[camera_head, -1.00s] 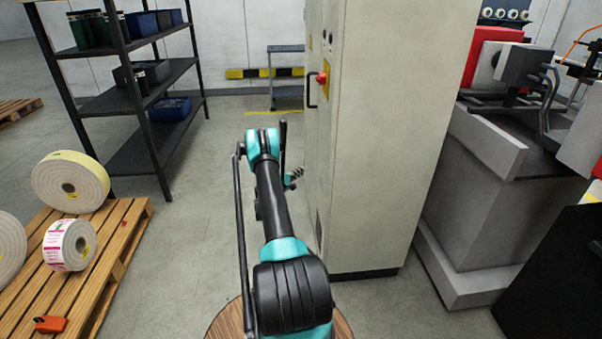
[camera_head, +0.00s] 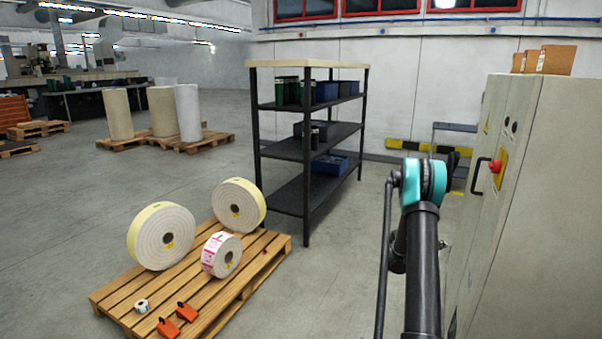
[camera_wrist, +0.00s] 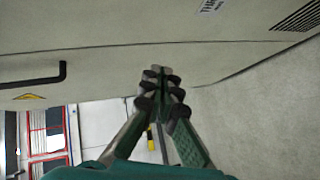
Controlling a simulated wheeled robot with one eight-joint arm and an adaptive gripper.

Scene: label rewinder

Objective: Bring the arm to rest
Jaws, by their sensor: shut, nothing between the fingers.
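My arm (camera_head: 422,250) stands in the lower right of the head view, its teal joint (camera_head: 424,182) on top, beside the grey cabinet (camera_head: 525,210). My gripper cannot be made out in the head view. In the wrist view my gripper (camera_wrist: 161,72) is shut, its fingertips together and nothing between them. The cabinet's pale face (camera_wrist: 150,22) fills the top of that view, with a black handle (camera_wrist: 35,77) at the left. The fingertips appear close to the cabinet, but I cannot tell the gap.
A black shelf rack (camera_head: 306,200) stands left of my arm. A wooden pallet (camera_head: 262,268) with label rolls (camera_head: 160,236) lies at lower left. Boxes (camera_head: 552,60) sit on the cabinet. Floor between pallet and arm is clear.

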